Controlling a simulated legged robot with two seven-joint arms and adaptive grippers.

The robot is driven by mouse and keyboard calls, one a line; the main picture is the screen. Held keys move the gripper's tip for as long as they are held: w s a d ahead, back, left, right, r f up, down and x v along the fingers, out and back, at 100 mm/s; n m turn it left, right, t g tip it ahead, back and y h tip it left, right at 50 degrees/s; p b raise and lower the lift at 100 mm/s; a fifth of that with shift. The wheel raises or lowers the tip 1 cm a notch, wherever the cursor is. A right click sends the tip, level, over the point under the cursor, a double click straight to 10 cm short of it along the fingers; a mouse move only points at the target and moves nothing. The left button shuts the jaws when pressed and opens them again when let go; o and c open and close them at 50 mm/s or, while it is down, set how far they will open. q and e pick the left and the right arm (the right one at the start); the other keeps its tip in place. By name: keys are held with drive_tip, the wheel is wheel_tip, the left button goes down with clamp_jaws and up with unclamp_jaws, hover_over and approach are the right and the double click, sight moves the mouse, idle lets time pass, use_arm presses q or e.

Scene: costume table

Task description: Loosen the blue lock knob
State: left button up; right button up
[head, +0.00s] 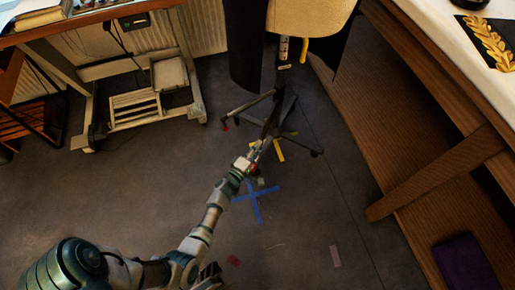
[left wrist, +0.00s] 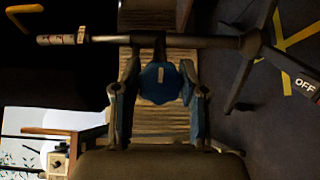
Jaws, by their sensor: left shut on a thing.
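The blue lock knob (left wrist: 158,83) shows in the left wrist view on the stand's dark pole (left wrist: 190,41), which runs across the picture. A small pale mark is on its face. My left gripper (left wrist: 160,88) has one finger on each side of the knob and is shut on it. In the head view my left arm reaches from the bottom left to the stand (head: 270,125), with my left gripper (head: 257,152) at its lower pole. The knob cannot be made out there, being too small or hidden. My right gripper is in neither view.
A pale tan form (head: 310,15) tops the stand, with dark cloth beside it. The stand's splayed legs rest on the grey floor, near a blue tape cross (head: 256,198). A wooden table (head: 440,75) is at the right, and a workbench frame (head: 150,85) at the upper left.

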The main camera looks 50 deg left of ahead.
use_arm(q)
drive_tip(key=shift+s+f, duration=0.1)
drive_tip(key=shift+f, duration=0.15)
drive_tip(key=o, duration=1.1)
drive_tip(key=shift+o, duration=0.3)
drive_tip(key=v, duration=1.2)
drive_tip(key=shift+r, duration=0.1)
